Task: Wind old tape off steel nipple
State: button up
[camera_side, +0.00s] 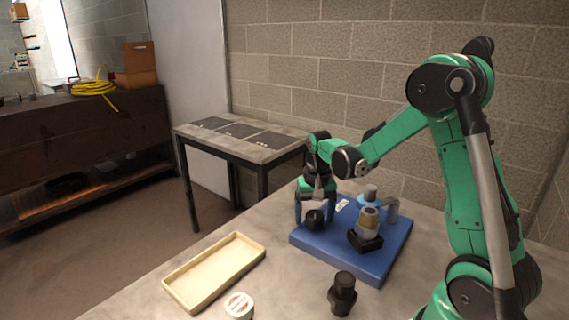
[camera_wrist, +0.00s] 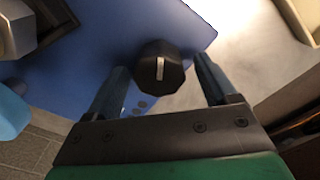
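A beige-and-grey cylindrical piece (camera_side: 368,221), probably the taped steel nipple, stands upright in a black holder (camera_side: 366,241) on the blue board (camera_side: 352,263). I cannot make out a tape end on it. My gripper (camera_side: 314,207) points down over the board's left part, away from that piece. In the wrist view my gripper (camera_wrist: 161,66) is open, its fingers on either side of a black knob (camera_wrist: 160,72) with a white line. Gaps show between the knob and both fingers. The knob (camera_side: 314,219) also shows below my gripper in the side view.
A blue round part (camera_side: 367,201) and a grey fitting (camera_side: 391,209) stand at the board's back. An empty-looking cream tray (camera_side: 215,270), a red-and-white round item (camera_side: 239,305) and a black fitting (camera_side: 343,294) are on the table. Bare table lies between tray and board.

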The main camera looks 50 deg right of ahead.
grip_shut()
jog(key=shift+n, duration=0.3)
jog(key=n, duration=0.9)
jog(key=shift+a, duration=0.1)
dwell(0.4)
jog(key=shift+o, duration=0.8)
grip_release()
